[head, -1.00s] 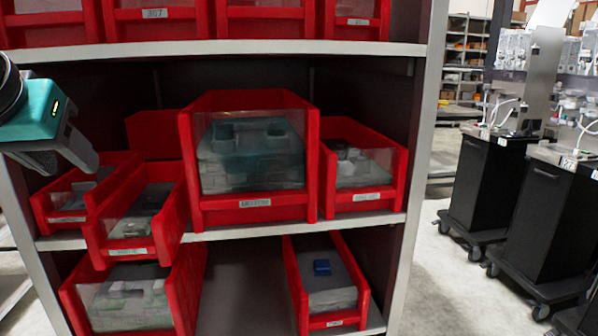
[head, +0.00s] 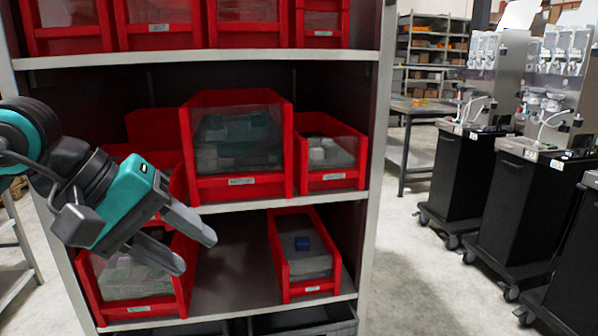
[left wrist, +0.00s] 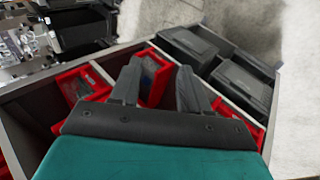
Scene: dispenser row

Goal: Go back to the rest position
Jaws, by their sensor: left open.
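My left gripper (head: 192,245) comes in from the left in the head view, in front of the shelf's left part. Its two grey fingers are apart and nothing is between them. It hides part of the red bins on the middle and lower shelves. In the left wrist view the open fingers (left wrist: 157,85) point towards the shelf, with a red bin (left wrist: 155,78) showing beyond and between them. My right gripper is in neither view.
The shelf rack (head: 368,150) holds a large red bin (head: 240,188) and a smaller one (head: 330,180). A lower red bin (head: 312,288) holds a blue item (head: 302,243). Black wheeled dispenser carts (head: 462,185) stand at right. Clear floor (head: 405,280) lies between.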

